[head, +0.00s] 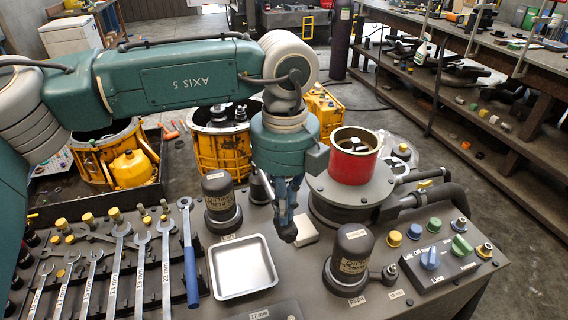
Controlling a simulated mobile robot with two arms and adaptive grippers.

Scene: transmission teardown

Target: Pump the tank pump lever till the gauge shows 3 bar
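My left gripper (287,232) points down over the bench, between the metal tray and the round grey tank base. Its fingers show as one narrow dark shape, so I cannot tell whether they are open or shut. The tank (345,196) has a red cylinder (354,166) on top and hoses leaving its right side. I cannot make out a pump lever or a gauge; my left arm may hide them. My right gripper is not in view.
A metal tray (242,266) lies left of the gripper. A dark labelled canister (220,200) stands behind the tray, another (350,256) at front right. Wrenches (140,262) lie at left. A control box (442,262) with knobs is at right. Yellow housings (222,145) stand behind.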

